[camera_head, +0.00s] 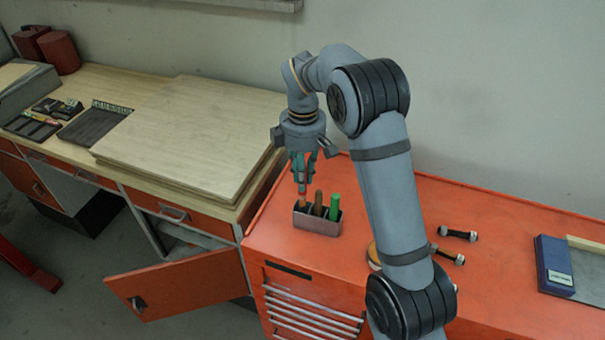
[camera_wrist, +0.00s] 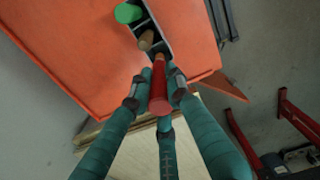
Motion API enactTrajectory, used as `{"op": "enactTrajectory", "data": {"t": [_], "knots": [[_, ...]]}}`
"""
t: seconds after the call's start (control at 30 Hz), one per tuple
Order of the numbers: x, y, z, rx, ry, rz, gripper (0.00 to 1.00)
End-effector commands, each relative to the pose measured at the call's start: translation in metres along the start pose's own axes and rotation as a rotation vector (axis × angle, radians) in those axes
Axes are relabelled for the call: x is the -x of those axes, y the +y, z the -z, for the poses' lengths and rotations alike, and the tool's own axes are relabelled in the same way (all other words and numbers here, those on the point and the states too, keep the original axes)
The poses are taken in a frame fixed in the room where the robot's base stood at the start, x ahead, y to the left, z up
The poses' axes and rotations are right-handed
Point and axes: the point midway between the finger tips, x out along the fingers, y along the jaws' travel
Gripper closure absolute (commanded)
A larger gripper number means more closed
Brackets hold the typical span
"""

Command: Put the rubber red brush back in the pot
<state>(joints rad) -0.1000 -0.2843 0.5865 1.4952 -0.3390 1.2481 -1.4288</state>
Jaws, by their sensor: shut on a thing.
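The red brush (camera_wrist: 158,97) is held between the teal fingers of my gripper (camera_wrist: 156,88), its handle end toward the wrist camera. In the head view my gripper (camera_head: 304,168) is above the left end of the grey pot (camera_head: 318,223), with the red brush (camera_head: 302,188) pointing down. The brush's lower end is over or at the pot's left compartment; I cannot tell how deep it is. The pot also shows in the wrist view (camera_wrist: 163,37). A brown-handled brush (camera_head: 318,204) stands in the middle compartment and a green-handled one (camera_head: 335,206) in the right.
The pot stands on an orange cabinet top (camera_head: 490,210). Bolts (camera_head: 458,234) and a blue box (camera_head: 553,264) lie to the right. A wooden board (camera_head: 185,130) is on the bench to the left. An orange door (camera_head: 185,285) hangs open below.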

Motion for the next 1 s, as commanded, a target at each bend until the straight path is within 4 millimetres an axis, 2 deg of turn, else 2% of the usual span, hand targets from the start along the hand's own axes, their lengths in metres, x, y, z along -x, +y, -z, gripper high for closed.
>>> {"op": "enactTrajectory", "data": {"t": [0.03,0.2,0.5,1.0], "knots": [[-0.011,0.0,0.0,0.0,0.0,0.001,1.0],[-0.029,0.0,0.0,-0.001,0.0,0.001,1.0],[-0.053,0.0,0.0,-0.001,0.0,0.0,1.0],[-0.06,0.0,0.0,0.0,0.0,0.0,1.0]]}}
